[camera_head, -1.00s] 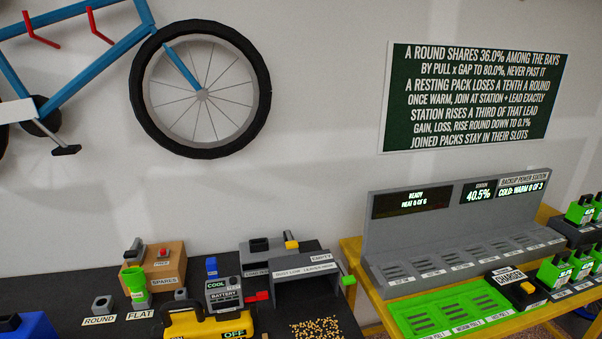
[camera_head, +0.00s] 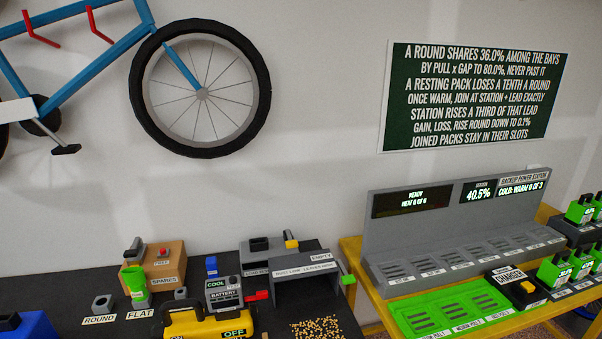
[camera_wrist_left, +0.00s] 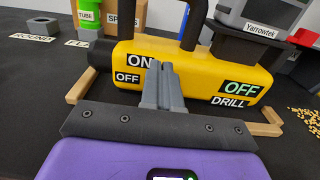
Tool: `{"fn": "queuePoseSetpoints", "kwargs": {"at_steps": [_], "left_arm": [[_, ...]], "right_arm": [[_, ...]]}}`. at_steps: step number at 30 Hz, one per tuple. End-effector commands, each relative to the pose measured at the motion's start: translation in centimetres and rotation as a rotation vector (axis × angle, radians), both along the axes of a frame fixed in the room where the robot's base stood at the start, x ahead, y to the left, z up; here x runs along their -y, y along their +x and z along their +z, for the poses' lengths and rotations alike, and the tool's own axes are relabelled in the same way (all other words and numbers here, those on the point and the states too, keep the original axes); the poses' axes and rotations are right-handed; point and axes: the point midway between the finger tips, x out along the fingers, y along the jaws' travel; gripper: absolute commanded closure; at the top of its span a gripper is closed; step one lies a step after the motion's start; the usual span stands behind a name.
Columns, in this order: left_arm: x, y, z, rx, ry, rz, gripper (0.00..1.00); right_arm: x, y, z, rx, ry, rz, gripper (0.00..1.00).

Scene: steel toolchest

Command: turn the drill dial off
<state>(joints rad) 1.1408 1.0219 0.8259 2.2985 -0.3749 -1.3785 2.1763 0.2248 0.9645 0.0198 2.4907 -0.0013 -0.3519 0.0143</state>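The yellow drill (camera_head: 205,327) shows at the bottom of the head view, cut off by the picture's edge. In the left wrist view the drill (camera_wrist_left: 195,66) lies on a wooden cradle, with ON and OFF labels beside the spot my fingers cover. A display on its side reads OFF (camera_wrist_left: 240,88) above a DRILL label. My left gripper (camera_wrist_left: 163,75) has its grey fingers together, pointing at the drill's side by the ON and OFF labels. The dial is hidden behind the fingers; I cannot tell if they touch it. My right gripper is in neither view.
On the black bench, a battery unit reading COOL (camera_head: 222,291), a cardboard SPARES box (camera_head: 165,265) and a grey dust shelf (camera_head: 305,280) stand near the drill. Yellow pellets (camera_head: 318,328) lie at right. A backup power station (camera_head: 445,225) is on the yellow table.

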Motion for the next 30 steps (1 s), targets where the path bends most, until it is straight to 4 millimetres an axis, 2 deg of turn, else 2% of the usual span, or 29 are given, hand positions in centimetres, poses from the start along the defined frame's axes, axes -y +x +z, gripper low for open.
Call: {"fn": "queuePoseSetpoints", "kwargs": {"at_steps": [8,21,30], "left_arm": [[0.1,-0.4,0.4,-0.009,-0.002,0.0,1.0],[1.3,-5.2,0.5,-0.005,-0.002,-0.001,1.0],[1.4,-5.9,0.6,-0.003,-0.002,0.0,1.0]], "right_arm": [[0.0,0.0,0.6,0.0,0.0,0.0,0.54],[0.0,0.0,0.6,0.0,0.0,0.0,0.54],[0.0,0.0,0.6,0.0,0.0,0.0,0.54]]}}
